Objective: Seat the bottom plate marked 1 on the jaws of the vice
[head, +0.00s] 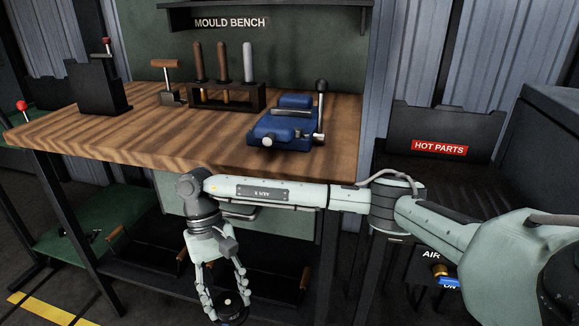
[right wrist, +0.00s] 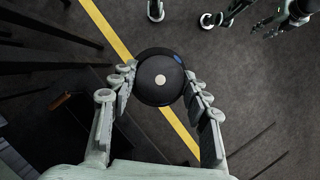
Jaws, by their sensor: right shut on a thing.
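My right gripper (head: 226,302) hangs low in front of the bench, below and left of the vice. It is shut on a dark round piece (right wrist: 160,80) with a pale spot in its middle, which shows between the fingers in the right wrist view. No number is readable on it, so I cannot tell whether it is the plate marked 1.
A tool rack (head: 226,97) with upright handles stands behind, left of the vice. A dark holder (head: 98,90) is at the left end. A HOT PARTS bin (head: 447,130) stands right of the bench.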

